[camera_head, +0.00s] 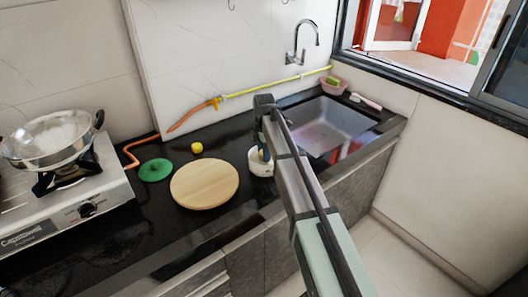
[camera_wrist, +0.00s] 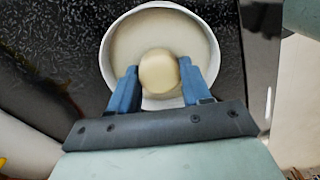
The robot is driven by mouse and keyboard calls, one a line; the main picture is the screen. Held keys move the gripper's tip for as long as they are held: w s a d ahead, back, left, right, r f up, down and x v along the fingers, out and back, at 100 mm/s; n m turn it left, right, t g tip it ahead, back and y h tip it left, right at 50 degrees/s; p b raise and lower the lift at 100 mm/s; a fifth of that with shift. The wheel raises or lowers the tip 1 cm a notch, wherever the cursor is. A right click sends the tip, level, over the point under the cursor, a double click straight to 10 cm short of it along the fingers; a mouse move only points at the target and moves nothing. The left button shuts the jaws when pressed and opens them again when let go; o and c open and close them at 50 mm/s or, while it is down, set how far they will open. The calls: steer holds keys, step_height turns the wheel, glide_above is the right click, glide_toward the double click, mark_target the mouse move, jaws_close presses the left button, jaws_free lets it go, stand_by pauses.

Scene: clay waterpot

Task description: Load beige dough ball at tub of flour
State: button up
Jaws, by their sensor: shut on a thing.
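The tub of flour (camera_head: 258,165) is a white round tub on the dark counter, between the round wooden board and the sink. In the wrist view, the tub (camera_wrist: 107,62) shows from above with pale contents (camera_wrist: 125,40). The beige dough ball (camera_wrist: 158,72) is between the blue fingers of my gripper (camera_wrist: 158,76), which is shut on it. In the wrist view the ball lies over the tub's opening; whether it touches the flour I cannot tell. In the head view my gripper (camera_head: 263,153) is at the tub, and my arm hides the ball.
A round wooden board (camera_head: 204,184) lies left of the tub. A green disc (camera_head: 155,170) and a small yellow object (camera_head: 197,147) are beyond it. The sink (camera_head: 335,125) is to the right. A stove with a metal pan (camera_head: 52,140) stands at far left.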

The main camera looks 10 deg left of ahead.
steer(key=shift+r, duration=3.5)
